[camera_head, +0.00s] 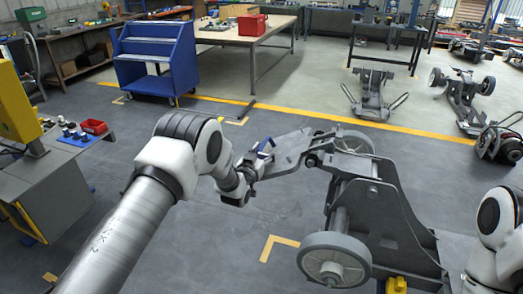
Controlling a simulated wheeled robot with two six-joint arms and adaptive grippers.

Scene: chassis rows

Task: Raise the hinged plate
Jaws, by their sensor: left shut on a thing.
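The hinged plate (288,152) is a flat grey metal piece on the left side of a grey wheeled chassis (372,212). It sticks out to the left from a joint at the top of the chassis and looks raised off the floor, tilted. My left gripper (262,160) is at the plate's left end and is shut on it; the exact finger contact is small and hard to see. My right arm shows at the right edge, but its gripper is out of view.
A wheel (335,259) stands on the chassis's near side, with a yellow block (396,285) by it. A grey bench with a red bin (94,127) is at left. A blue cart (155,58) and other chassis (374,95) stand behind. Floor left of the chassis is clear.

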